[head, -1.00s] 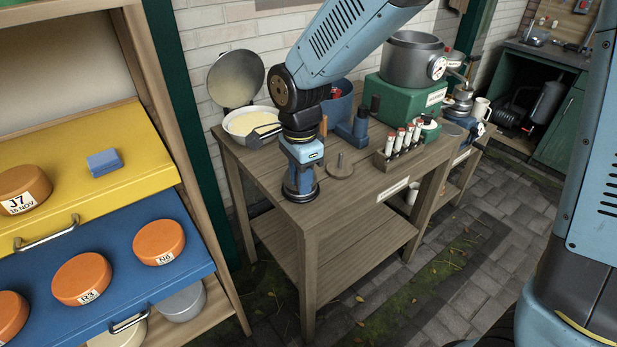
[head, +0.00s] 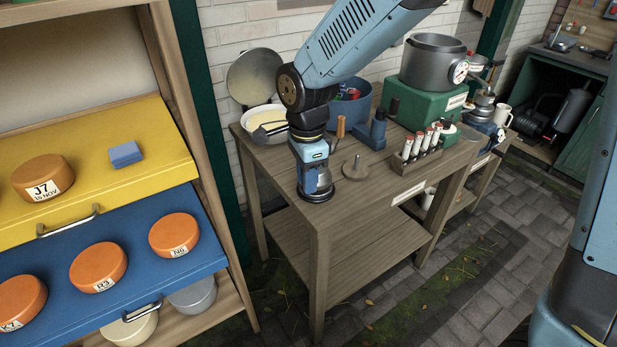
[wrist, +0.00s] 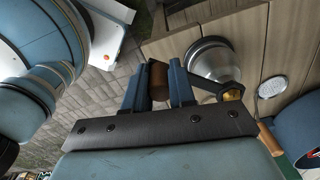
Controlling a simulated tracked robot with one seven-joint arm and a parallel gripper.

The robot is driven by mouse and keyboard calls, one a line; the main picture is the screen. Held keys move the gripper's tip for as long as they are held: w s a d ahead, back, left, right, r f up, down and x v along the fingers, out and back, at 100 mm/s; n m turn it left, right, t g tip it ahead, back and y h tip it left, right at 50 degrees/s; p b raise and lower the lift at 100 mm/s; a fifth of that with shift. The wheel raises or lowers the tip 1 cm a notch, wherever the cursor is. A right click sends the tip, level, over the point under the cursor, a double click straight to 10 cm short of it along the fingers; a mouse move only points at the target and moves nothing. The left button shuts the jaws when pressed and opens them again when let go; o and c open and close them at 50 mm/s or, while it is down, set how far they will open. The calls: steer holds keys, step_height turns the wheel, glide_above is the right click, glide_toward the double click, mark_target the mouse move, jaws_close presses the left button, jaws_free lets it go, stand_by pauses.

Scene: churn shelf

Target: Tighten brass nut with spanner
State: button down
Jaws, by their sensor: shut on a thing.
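My gripper (wrist: 160,85) is shut on a brown, rounded handle (wrist: 158,80), which appears to belong to the spanner. A dark flat arm of the spanner (wrist: 206,88) runs right from the fingers to the brass nut (wrist: 232,94). The spanner's end is at the nut; whether it is fully seated cannot be told. The nut sits beside a silver, dome-shaped part (wrist: 212,62) on the wooden table. In the head view my gripper (head: 318,182) points down over the table's near corner, and the spanner and nut are too small or hidden to make out there.
Close by on the wooden table (head: 290,165) are a metal disc with a peg (head: 355,168), a rack of tubes (head: 424,152), a blue tub (head: 350,105) and a pale bowl (head: 265,120). A shelf with orange tubs (head: 98,267) stands at left.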

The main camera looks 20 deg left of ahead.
steer(key=shift+r, duration=2.95)
